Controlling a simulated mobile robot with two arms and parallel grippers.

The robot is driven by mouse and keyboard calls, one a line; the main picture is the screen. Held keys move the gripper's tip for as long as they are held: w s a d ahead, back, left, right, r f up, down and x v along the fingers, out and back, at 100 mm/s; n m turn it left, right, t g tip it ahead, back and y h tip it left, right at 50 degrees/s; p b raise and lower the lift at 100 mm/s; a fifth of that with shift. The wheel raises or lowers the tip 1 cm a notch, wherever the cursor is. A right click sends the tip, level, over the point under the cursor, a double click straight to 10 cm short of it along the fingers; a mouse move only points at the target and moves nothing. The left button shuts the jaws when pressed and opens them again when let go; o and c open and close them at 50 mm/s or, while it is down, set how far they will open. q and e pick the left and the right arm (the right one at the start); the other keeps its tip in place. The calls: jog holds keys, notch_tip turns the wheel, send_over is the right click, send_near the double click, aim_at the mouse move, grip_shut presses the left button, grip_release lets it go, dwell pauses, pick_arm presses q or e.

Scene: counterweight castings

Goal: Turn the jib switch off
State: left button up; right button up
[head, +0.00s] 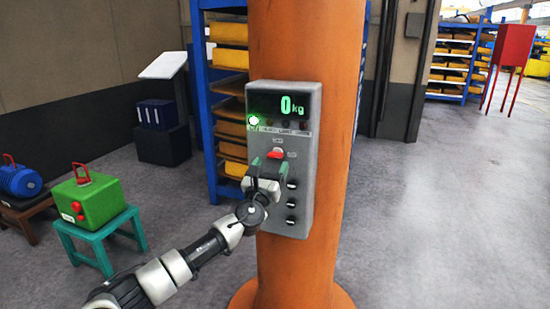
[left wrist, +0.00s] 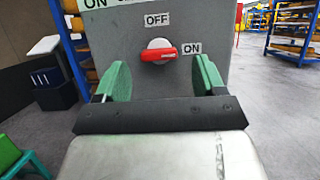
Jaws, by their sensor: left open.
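The jib switch is a red rotary handle (left wrist: 158,53) on a grey control box (head: 311,135), which is fixed to an orange column (head: 345,60). In the left wrist view the handle lies horizontal, its tip towards the ON label (left wrist: 192,48); the OFF label (left wrist: 157,20) is above it. The handle also shows in the head view (head: 275,154). My left gripper (left wrist: 160,82) is open, its green-padded fingers apart on either side below the handle, with no visible contact. My right gripper is not in view.
A green casting (head: 92,203) sits on a teal stool (head: 128,218) at left, beside a blue casting (head: 20,180) on a dark stool. Shelves with yellow bins (head: 230,58) stand behind the column. A red cabinet (head: 514,44) stands far right. The floor at right is clear.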

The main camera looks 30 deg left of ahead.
aim_at(276, 155)
pick_arm(q)
jog(key=shift+x, duration=1.45)
jog(key=c, duration=0.9)
